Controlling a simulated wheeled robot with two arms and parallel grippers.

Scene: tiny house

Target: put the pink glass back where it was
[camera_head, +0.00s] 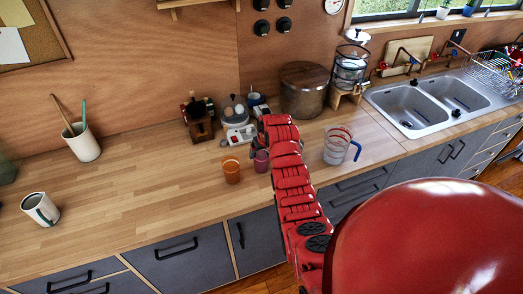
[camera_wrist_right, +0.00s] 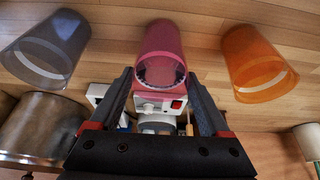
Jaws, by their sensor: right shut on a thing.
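The pink glass (camera_head: 261,161) is at the counter, just right of the orange glass (camera_head: 231,170); my arm partly covers it. In the right wrist view the pink glass (camera_wrist_right: 160,48) is between the two fingers of my right gripper (camera_wrist_right: 160,78), which is shut on it. The orange glass (camera_wrist_right: 258,62) stands apart to one side there, and a grey see-through glass (camera_wrist_right: 47,48) to the other. In the head view my right gripper is mostly hidden behind my red arm. I cannot tell whether the pink glass touches the counter. My left gripper is not in view.
Behind the pink glass are a white egg cooker (camera_head: 237,125) and a wooden grinder-like item (camera_head: 198,120).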

